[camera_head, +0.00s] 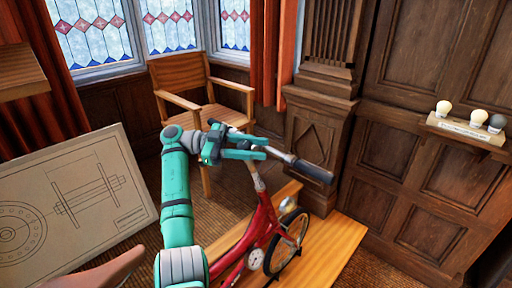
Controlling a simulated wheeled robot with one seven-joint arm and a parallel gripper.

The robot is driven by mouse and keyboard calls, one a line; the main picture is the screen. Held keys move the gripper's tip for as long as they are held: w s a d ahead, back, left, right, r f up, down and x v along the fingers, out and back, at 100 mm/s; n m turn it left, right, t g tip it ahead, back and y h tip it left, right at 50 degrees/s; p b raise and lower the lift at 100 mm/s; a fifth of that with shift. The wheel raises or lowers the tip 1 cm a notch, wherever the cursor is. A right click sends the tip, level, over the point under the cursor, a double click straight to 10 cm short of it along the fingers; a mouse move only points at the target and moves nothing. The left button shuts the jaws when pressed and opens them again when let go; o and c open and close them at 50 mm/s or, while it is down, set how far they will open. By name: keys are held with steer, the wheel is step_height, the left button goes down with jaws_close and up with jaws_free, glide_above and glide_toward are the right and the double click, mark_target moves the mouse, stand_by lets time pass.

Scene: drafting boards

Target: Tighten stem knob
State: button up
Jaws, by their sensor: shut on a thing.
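A red bicycle (262,222) stands on a wooden platform (338,238). Its handlebar (312,171) runs across the top, with a dark grip at the right end, and its stem (256,179) rises below my gripper. My teal gripper (264,148) is at the middle of the handlebar, above the stem. Its two fingers point right and are shut on the stem knob. The fingers and handlebar mostly hide the knob, so its shape and how far it is turned cannot be made out.
A wooden armchair (205,92) stands behind the handlebar. A drafting board (75,195) with a technical drawing leans at left. The brown saddle (95,274) is at bottom left. A shelf (466,131) with bulbs is on the panelled wall at right.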

steer(key=shift+s+f+m+g+y, duration=0.1)
steer(key=shift+s+m+g+y, duration=0.1)
steer(key=shift+m+g+y, duration=0.35)
steer(key=o, duration=1.1)
steer(key=shift+g, duration=0.25)
steer(key=shift+c, duration=0.2)
steer(key=shift+h, duration=0.25)
steer(key=s+r, duration=1.3)
steer(key=s, duration=0.1)
steer(key=shift+a, duration=0.15)
